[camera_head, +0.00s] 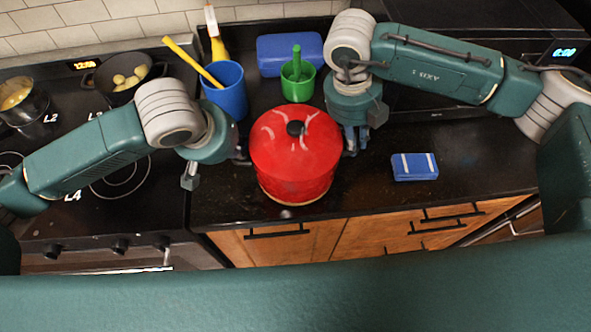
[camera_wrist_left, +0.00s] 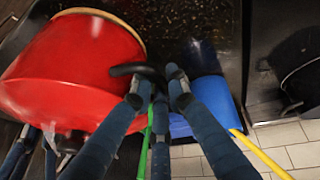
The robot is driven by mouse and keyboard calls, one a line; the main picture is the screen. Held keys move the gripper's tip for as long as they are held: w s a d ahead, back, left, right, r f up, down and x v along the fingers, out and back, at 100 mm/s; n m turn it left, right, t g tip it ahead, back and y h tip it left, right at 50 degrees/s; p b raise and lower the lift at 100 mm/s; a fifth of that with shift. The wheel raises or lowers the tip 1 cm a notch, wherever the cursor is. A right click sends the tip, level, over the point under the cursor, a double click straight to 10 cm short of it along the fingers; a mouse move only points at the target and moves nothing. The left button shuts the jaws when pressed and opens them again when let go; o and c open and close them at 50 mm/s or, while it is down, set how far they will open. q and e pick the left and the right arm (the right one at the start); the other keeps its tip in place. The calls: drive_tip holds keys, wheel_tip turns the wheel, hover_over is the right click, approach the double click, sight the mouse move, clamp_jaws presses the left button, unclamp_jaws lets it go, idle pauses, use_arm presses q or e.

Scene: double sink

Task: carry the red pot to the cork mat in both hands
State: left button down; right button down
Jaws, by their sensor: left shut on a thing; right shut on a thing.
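The red pot (camera_head: 296,165), with its lid and black knob on, is upright over the counter near its front edge. My left gripper (camera_head: 241,156) is shut on the pot's left side handle. In the left wrist view its fingers (camera_wrist_left: 161,83) close around the black handle (camera_wrist_left: 135,70). My right gripper (camera_head: 352,143) is at the pot's right side, shut on that handle, which is mostly hidden. A thin tan edge (camera_wrist_left: 104,14) shows along the pot's bottom. I cannot tell if it is the cork mat or the pot's base. No other cork mat shows.
A blue cup (camera_head: 227,92) with a yellow utensil, a green cup (camera_head: 297,82) and a blue box (camera_head: 289,52) stand behind the pot. A blue striped packet (camera_head: 414,167) lies to the right. The stove (camera_head: 60,225) with pots is left. Counter between pot and packet is clear.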

use_arm(q)
drive_tip(key=shift+w+a+f+b, duration=0.15)
drive_tip(key=shift+a+f+b, duration=0.1)
drive_tip(key=shift+f+b, duration=0.2)
use_arm(e)
drive_tip(key=shift+d+f, duration=0.15)
drive_tip(key=shift+f, duration=0.35)
use_arm(q)
drive_tip(key=c, duration=1.8)
unclamp_jaws()
drive_tip(key=shift+c, duration=0.2)
use_arm(e)
drive_tip(key=c, duration=1.8)
unclamp_jaws()
drive_tip(key=shift+s, duration=0.15)
drive_tip(key=shift+c, duration=0.2)
use_arm(q)
drive_tip(key=shift+o, duration=0.6)
drive_tip(key=shift+s+d, duration=0.1)
drive_tip(key=shift+s, duration=0.2)
use_arm(e)
drive_tip(key=shift+o, duration=0.6)
drive_tip(key=shift+s+r, duration=0.1)
use_arm(q)
drive_tip(key=shift+r, duration=0.1)
